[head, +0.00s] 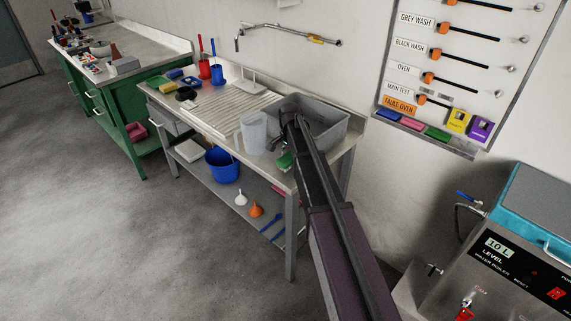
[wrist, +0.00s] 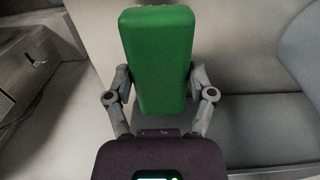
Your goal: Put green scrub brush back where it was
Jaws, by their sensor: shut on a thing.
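The green scrub brush (wrist: 158,60) is a plain green block in the wrist view, held between both fingers of my gripper (wrist: 160,95). In the head view only a small part of the brush (head: 285,160) shows, at the front rim of the sink bench. My gripper (head: 288,145) is mostly hidden there by my own arm. It is shut on the brush, over or close to the bench's front edge beside the sink basin (head: 335,125). I cannot tell whether the brush touches the bench.
A translucent tub (head: 252,132) stands just left of my gripper. The ribbed drainboard (head: 225,103) lies farther left, with red and blue brushes behind it. The lower shelf holds a blue bucket (head: 222,165) and funnels. A water boiler (head: 500,260) stands at the right.

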